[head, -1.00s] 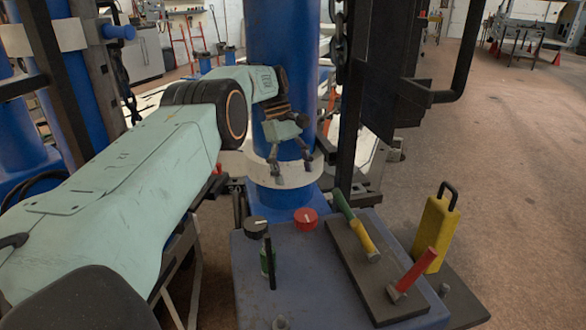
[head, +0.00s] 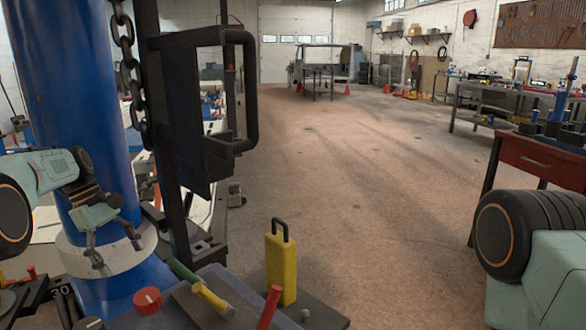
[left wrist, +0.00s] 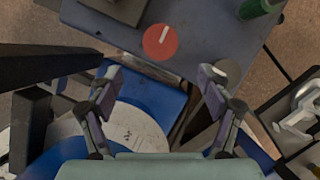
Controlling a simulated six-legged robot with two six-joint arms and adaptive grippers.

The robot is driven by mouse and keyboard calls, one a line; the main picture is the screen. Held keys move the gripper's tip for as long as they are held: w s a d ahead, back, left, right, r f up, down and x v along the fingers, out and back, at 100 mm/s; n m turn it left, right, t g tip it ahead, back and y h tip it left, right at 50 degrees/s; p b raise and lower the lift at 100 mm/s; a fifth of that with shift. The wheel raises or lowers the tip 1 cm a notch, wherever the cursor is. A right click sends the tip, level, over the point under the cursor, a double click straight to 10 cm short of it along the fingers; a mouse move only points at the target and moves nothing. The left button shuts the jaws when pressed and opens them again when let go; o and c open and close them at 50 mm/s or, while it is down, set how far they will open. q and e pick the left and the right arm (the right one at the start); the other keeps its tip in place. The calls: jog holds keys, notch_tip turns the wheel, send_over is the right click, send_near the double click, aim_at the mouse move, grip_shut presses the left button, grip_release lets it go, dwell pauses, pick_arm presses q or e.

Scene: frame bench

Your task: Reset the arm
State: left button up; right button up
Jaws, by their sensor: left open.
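My left gripper (head: 115,250) is open and empty in front of the blue column (head: 75,85), near the white collar (head: 128,258) around it. In the left wrist view, the open left gripper (left wrist: 158,80) has its fingers apart over the blue base and the pale collar (left wrist: 130,125), with nothing between them. A red knob (head: 147,300) sits on the panel below; it also shows in the left wrist view (left wrist: 160,41). Part of my right arm shows at the right edge of the head view, but its gripper is out of view.
A yellow block with a black handle (head: 281,268) stands beside the panel. Green-yellow (head: 211,300) and red (head: 269,307) handles rise from a dark plate. A black frame (head: 190,110) and chain (head: 130,75) stand right of the column. Open floor lies beyond, with a red cabinet (head: 545,160) at right.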

aim_at(146, 295)
pick_arm(q)
jog(key=x, duration=1)
jog(key=shift+d+f, duration=0.15)
jog(key=shift+f, duration=0.15)
